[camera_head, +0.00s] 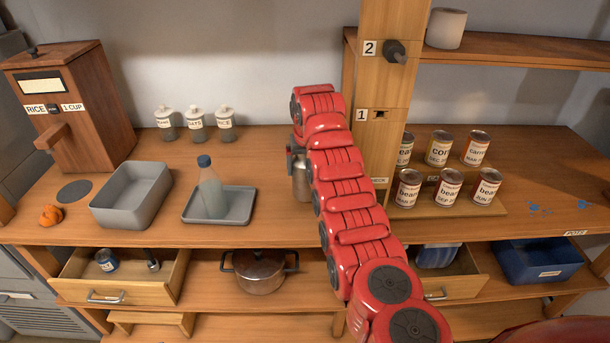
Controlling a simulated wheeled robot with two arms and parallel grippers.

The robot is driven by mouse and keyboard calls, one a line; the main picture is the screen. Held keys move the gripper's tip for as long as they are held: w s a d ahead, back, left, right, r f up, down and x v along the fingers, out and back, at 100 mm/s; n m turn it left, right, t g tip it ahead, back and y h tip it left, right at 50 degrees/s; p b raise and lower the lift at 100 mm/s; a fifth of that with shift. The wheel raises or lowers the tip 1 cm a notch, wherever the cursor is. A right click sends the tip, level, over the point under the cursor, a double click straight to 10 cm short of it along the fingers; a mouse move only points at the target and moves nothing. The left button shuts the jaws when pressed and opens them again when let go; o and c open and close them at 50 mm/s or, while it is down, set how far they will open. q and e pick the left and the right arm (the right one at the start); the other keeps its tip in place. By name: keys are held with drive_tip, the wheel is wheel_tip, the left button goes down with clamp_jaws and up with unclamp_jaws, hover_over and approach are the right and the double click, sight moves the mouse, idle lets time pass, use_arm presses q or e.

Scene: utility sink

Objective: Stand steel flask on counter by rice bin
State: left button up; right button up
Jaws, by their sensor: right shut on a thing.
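The steel flask (301,184) is upright over the counter, right of the middle bottle. My right arm hides much of it. My right gripper (296,161) is shut on the flask, mostly hidden behind my red arm. I cannot tell whether the flask's base touches the counter. The rice bin (75,110), a brown wooden dispenser labelled RICE and 1 CUP, stands at the counter's far left. The counter (262,173) is bare between the flask and the grey tray. My left gripper is not in view.
A grey tub (131,204) and a grey tray (236,210) holding a blue-capped clear bottle (211,194) stand between bin and flask. Several jars (195,122) line the back. An orange lump (51,215) lies near a dark disc (74,191). Cans (448,187) stand right of the wooden post (381,75).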

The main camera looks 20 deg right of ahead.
sight(305, 177)
wheel_tip(305, 177, down, 3)
drive_tip(key=shift+f+p, duration=0.15)
drive_tip(key=shift+p, duration=0.55)
drive_tip(key=shift+f, duration=0.1)
drive_tip(key=shift+f, duration=0.1)
drive_tip(key=o, duration=1.6)
drive_tip(key=b+v, duration=0.2)
drive_tip(key=v, duration=0.3)
drive_tip(key=shift+w+r, duration=0.15)
drive_tip(key=shift+r, duration=0.05)
drive_tip(key=v, duration=0.5)
drive_tip(key=shift+b+v, duration=0.45)
drive_tip(key=shift+v, duration=0.5)
